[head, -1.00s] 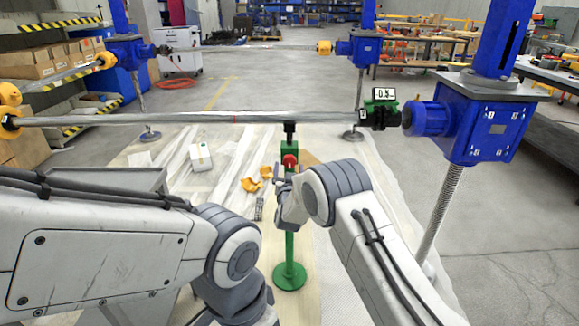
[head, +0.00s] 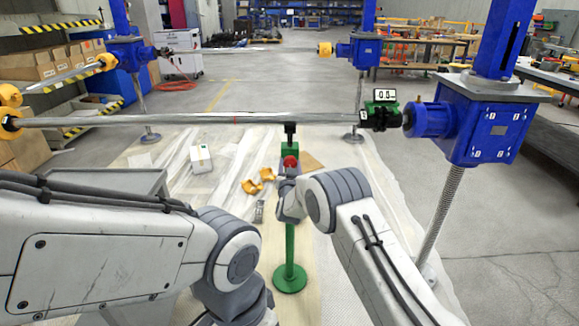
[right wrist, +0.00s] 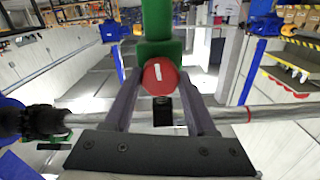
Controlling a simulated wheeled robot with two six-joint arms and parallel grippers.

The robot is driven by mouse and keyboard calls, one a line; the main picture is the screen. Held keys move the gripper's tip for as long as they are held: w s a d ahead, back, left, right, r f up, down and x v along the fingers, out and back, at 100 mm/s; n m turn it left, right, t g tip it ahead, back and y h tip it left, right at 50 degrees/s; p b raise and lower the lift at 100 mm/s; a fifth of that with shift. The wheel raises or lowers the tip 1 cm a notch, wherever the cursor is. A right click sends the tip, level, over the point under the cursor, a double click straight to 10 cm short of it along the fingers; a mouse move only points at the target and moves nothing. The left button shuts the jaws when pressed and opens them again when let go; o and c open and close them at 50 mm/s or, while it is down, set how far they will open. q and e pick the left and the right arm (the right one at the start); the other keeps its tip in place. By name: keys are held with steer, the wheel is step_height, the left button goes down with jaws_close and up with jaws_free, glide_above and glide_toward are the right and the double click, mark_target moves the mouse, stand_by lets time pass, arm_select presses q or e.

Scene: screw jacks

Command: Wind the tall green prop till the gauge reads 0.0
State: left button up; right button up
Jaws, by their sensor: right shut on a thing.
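The tall green prop (head: 290,245) stands upright on a round green foot, its dark top at the long grey shaft. A red knob (head: 290,162) sits on its upper part. My right gripper (head: 290,176) is shut on the red knob. In the right wrist view, the red knob (right wrist: 160,76), with a white mark, lies between the two fingers (right wrist: 160,95). The gauge (head: 384,95) is a small display on a green clamp on the shaft, with digits too small to read surely. My left arm shows, but its gripper is not in view.
The long grey shaft (head: 200,119) crosses above the work area. A blue screw jack (head: 470,120) stands at the right. A white box (head: 201,158) and orange pieces (head: 258,182) lie on the floor sheet left of the prop. The floor at the right is clear.

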steer(key=shift+f+m+b, duration=0.1)
steer(key=shift+m+b, duration=0.2)
steer(key=shift+m, duration=0.2)
steer(key=o, duration=1.4)
steer(key=shift+s, duration=0.1)
steer(key=s+p, duration=0.1)
steer(key=s, duration=0.9)
steer(key=shift+s+p, duration=0.15)
steer(key=shift+p, duration=0.15)
